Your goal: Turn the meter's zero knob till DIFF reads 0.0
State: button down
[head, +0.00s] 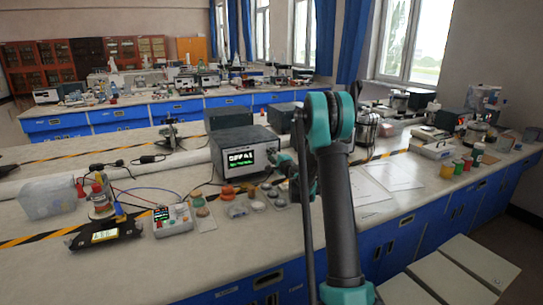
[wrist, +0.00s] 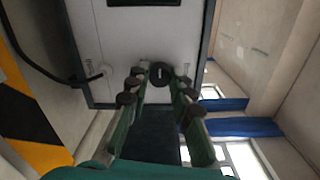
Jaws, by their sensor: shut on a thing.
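The meter (head: 228,144) is a dark box with a pale front panel, on the near bench in the head view. Its lit display (head: 240,158) shows green-white characters too small to read surely. In the wrist view its front panel (wrist: 115,40) fills the top, turned on its side, and the display is mostly out of frame. The zero knob (wrist: 158,71) is round and black with a pale mark. My gripper (wrist: 157,82) is shut on the knob, one finger pair on each side. In the head view my gripper (head: 273,156) is at the panel's right side, partly hidden by my arm.
Orange and clear dishes (head: 238,209) stand just in front of the meter. Papers (head: 385,178) lie right of my arm, where the bench is fairly clear.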

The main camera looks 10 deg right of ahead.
jog(key=shift+n, duration=1)
jog(key=c, duration=1.3)
grip_release()
jog(key=shift+s, duration=0.1)
jog(key=v, duration=1.2)
